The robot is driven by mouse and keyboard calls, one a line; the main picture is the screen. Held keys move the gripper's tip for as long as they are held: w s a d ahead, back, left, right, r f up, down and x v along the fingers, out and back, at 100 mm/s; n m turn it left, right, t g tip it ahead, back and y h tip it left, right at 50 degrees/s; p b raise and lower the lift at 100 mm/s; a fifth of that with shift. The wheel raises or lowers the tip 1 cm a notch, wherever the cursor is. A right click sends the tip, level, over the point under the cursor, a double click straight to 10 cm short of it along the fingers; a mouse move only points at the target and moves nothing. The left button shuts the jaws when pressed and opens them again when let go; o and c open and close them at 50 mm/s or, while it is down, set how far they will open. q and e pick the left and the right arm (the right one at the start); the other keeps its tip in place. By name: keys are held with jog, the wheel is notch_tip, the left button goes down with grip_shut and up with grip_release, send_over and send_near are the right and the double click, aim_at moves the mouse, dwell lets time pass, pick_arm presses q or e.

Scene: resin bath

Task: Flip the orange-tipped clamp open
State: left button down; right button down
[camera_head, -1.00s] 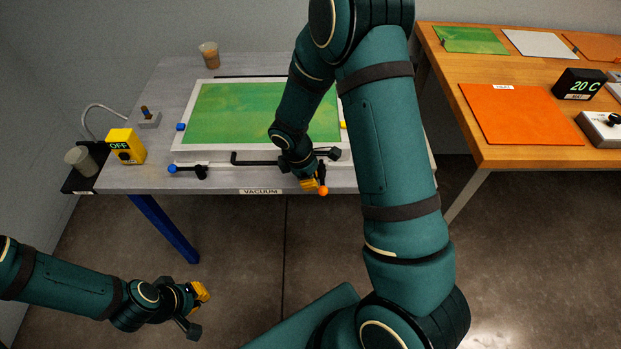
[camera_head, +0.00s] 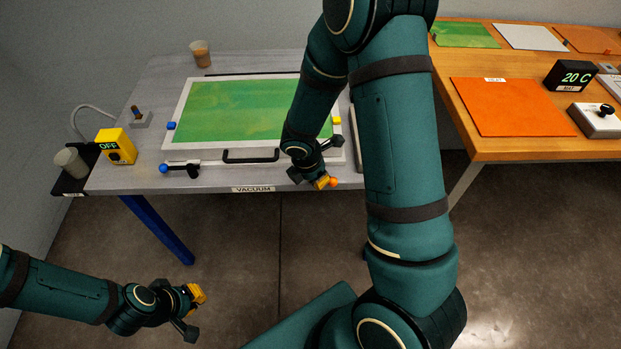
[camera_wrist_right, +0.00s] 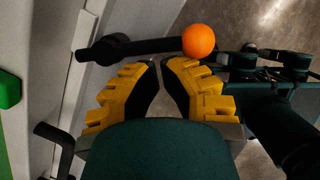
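The orange-tipped clamp (camera_head: 333,182) is at the table's front right corner, with its orange ball just right of my right gripper (camera_head: 323,183). In the right wrist view its black lever (camera_wrist_right: 150,46) runs across the picture to the orange ball (camera_wrist_right: 198,41), just beyond my fingertips (camera_wrist_right: 160,68). The fingertips are close together with nothing visible between them. Whether they touch the lever is unclear. The clamp's base is partly hidden by my wrist. My left gripper (camera_head: 197,293) hangs low in front of the table, apart from everything; its finger gap cannot be made out.
A white frame (camera_head: 180,110) with a green sheet lies on the grey table, with a black handle (camera_head: 250,156) at its front. A blue-tipped clamp (camera_head: 164,168) is at the front left. The wooden table (camera_head: 500,145) is right.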

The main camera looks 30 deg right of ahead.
jog(key=n, duration=0.2)
jog(key=d+n, duration=0.1)
jog(key=d+n+t, duration=0.1)
jog(key=n, duration=0.1)
jog(key=shift+s+d+n+b, duration=0.25)
jog(key=shift+s+n+b, duration=0.05)
jog(key=shift+s, duration=0.1)
jog(key=d+n, duration=0.1)
jog(key=n+y, duration=0.1)
jog(key=n, duration=0.1)
jog(key=shift+w+d+n+t, duration=0.1)
jog(key=shift+d+n+t, duration=0.2)
jog(key=shift+d+t, duration=0.1)
jog(key=shift+w+d+p, duration=0.1)
jog(key=shift+p, duration=0.25)
jog(key=shift+d, duration=0.15)
